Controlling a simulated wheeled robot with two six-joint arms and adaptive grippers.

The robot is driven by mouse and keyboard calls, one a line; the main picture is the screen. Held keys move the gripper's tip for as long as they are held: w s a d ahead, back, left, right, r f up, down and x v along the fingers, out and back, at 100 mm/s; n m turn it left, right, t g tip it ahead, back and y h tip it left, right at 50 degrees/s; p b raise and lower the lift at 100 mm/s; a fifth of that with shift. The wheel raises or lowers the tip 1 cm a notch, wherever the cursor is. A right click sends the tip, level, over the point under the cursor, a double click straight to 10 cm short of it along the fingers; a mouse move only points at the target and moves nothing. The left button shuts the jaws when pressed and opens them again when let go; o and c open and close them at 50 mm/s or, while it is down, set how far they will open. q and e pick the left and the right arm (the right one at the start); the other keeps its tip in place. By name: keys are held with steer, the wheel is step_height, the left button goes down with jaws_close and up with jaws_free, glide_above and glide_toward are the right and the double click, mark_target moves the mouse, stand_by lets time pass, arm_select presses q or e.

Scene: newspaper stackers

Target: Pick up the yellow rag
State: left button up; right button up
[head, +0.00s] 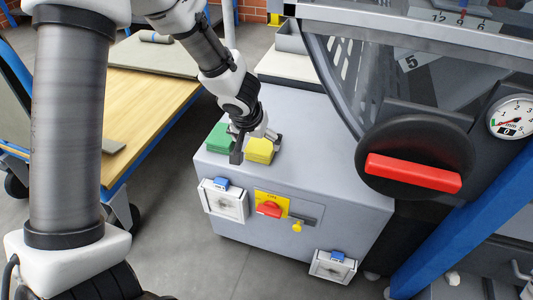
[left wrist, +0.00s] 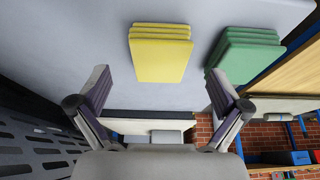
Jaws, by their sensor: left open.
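The yellow rag (head: 260,150) is a folded stack on top of the grey cabinet (head: 300,190). In the left wrist view the yellow rag (left wrist: 160,55) lies ahead of the gap between my fingers. A green rag stack (head: 217,138) lies beside it; it also shows in the left wrist view (left wrist: 243,55). My left gripper (head: 257,145) is over the yellow rag in the head view, its fingers spread on either side. In the left wrist view my left gripper (left wrist: 160,90) is open and empty. My right gripper is not in view.
A large red-handled machine part (head: 413,172) stands close on the right of the cabinet. A wooden-topped table (head: 150,100) is on the left. The cabinet front has a red switch (head: 269,209) and yellow key-like knob (head: 297,227). The cabinet top around the rags is clear.

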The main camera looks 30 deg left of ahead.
mark_target(260, 147)
arm_select(q)
steer(key=b+x, duration=0.1)
steer(key=x, duration=0.5)
steer(key=shift+w, duration=0.25)
steer(key=shift+r, duration=0.15)
steer(key=shift+s, duration=0.1)
steer(key=c, duration=1.1)
steer(key=shift+r, duration=0.1)
